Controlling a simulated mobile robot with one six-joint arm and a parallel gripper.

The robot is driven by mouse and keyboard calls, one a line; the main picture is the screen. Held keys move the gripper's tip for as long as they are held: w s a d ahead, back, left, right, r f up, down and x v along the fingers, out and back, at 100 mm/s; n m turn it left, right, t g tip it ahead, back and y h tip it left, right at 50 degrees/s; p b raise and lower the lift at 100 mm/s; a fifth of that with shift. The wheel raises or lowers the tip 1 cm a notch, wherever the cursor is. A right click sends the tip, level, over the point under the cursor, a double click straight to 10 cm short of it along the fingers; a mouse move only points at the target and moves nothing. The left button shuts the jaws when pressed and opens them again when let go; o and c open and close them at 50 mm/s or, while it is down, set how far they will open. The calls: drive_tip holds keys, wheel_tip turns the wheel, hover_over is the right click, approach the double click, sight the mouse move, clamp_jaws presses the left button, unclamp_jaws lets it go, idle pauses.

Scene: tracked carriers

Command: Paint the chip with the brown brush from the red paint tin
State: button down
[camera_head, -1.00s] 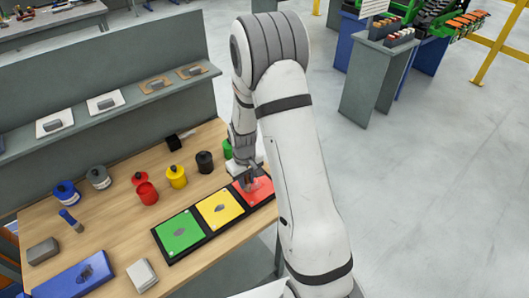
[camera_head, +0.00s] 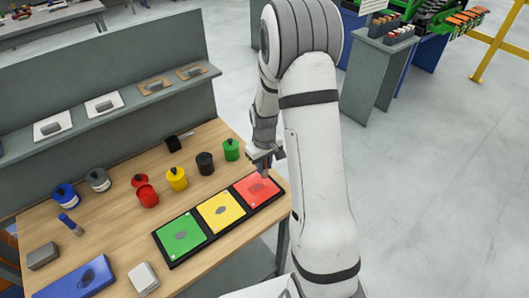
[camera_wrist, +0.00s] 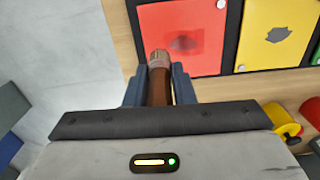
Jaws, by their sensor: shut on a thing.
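My gripper (camera_head: 263,166) is shut on the brown brush, whose brown handle (camera_wrist: 158,92) and pale ferrule (camera_wrist: 159,58) show between the fingers in the wrist view. I cannot make out the bristles. The gripper is at the far right edge of the red panel (camera_head: 270,192), which lies in a black tray. The panel also shows in the wrist view (camera_wrist: 205,22), with a dark reddish mark (camera_wrist: 183,43) where the neighbouring panels carry grey ovals. The red paint tin (camera_head: 147,197) stands open on the table, its red lid (camera_head: 139,180) behind it.
A yellow panel (camera_head: 231,219) and a green panel (camera_head: 168,242) share the tray. Yellow (camera_head: 177,180), black (camera_head: 205,164) and green (camera_head: 231,151) tins stand behind it. A grey shelf (camera_head: 130,98) borders the back.

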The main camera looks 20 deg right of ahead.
drive_tip(key=shift+r+p, duration=1)
drive_tip(key=shift+r, duration=1.2)
